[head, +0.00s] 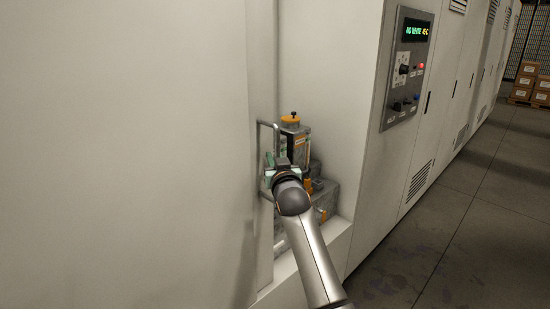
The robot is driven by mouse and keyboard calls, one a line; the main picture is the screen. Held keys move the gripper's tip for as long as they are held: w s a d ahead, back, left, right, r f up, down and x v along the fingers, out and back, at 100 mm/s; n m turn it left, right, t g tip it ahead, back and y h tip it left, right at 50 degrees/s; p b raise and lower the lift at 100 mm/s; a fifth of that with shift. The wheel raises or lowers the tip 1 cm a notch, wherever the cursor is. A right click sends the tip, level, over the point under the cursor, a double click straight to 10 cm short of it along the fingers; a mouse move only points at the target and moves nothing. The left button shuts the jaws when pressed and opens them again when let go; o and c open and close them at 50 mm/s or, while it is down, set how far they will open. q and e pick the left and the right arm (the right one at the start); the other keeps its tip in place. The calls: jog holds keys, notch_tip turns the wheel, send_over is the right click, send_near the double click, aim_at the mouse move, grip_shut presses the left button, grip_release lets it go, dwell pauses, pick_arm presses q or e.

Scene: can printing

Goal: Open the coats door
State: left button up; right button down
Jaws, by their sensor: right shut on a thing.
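The coats door (150,140) is a large pale panel filling the left of the head view. Its right edge stands clear of the cabinet, and an opening shows beside it. A grey bar handle (262,136) runs upright along that edge. My right gripper (270,172) is shut on the handle, about midway down it. The wrist and arm partly hide the fingers and the lower part of the handle. My left gripper is not in view.
Inside the opening stands grey and orange machinery (297,140), close behind the gripper. A control panel (408,70) with a lit display is on the cabinet to the right. Clear floor (440,230) lies at the right, with boxes (525,80) far back.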

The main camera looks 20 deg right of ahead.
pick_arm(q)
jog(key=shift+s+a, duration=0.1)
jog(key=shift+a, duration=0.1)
pick_arm(e)
jog(key=shift+s+a+f, duration=0.1)
jog(key=shift+a+f, duration=0.05)
jog(key=shift+a, duration=0.1)
jog(key=c, duration=1.1)
grip_release()
jog(key=shift+c, duration=0.2)
